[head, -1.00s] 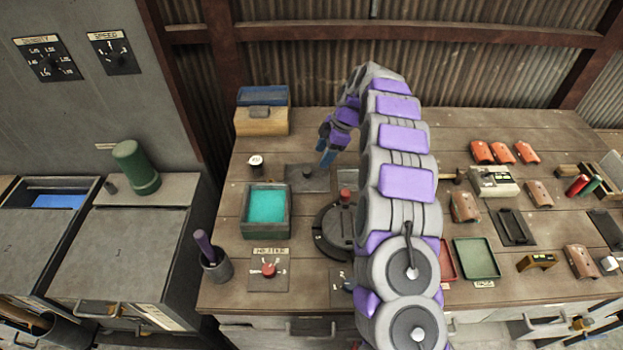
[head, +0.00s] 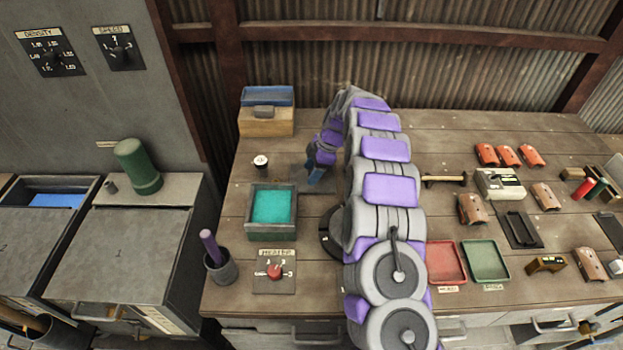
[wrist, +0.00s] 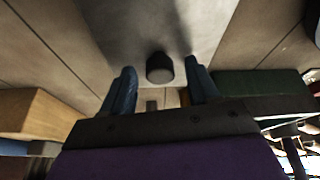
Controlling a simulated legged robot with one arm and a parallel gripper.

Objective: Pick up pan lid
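The pan lid (wrist: 205,25) is a flat grey plate with a short dark round knob (wrist: 159,67), lying on the wooden table. In the head view only part of the lid (head: 299,178) shows, beside my gripper (head: 314,177), which hides the knob there. My gripper also shows in the wrist view (wrist: 161,85). I cannot tell the exact height of the fingertips above the lid.
A tray of teal liquid (head: 270,225) stands close to the lid, front left. A wooden box (head: 266,121) is behind it. A round dark burner (head: 331,234) is partly hidden by my arm. Red and green trays (head: 486,261) and orange curved parts (head: 508,156) lie to the right.

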